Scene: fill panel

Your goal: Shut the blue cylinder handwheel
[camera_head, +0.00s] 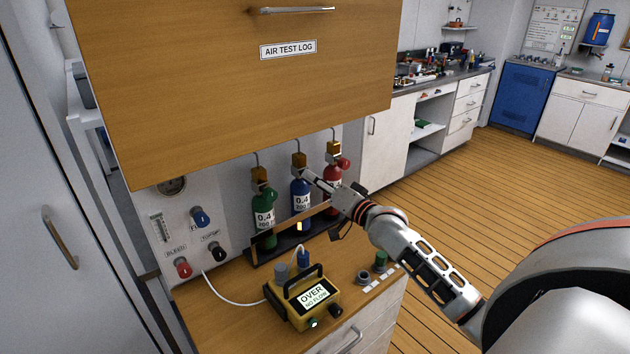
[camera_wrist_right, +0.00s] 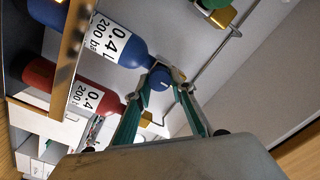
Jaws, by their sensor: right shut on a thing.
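The blue cylinder (camera_head: 300,188) stands between the green cylinder (camera_head: 264,220) and the red cylinder (camera_head: 331,178) in a rack on the counter. It also shows in the right wrist view (camera_wrist_right: 72,15), with a 0.4 L label. Its round blue handwheel (camera_wrist_right: 160,77) sits at the brass valve, between the fingertips of my right gripper (camera_wrist_right: 161,86), which is shut on it. In the head view my right gripper (camera_head: 312,178) reaches in from the right at the valve and hides the handwheel. My left gripper is not in view.
A wooden cabinet front (camera_head: 235,80) overhangs the cylinders. The red handwheel (camera_head: 344,163) is close to my right gripper. A panel with a blue knob (camera_head: 201,217) and other knobs is at left. A yellow meter (camera_head: 296,309) reading "OVER NO FLOW" stands on the counter in front.

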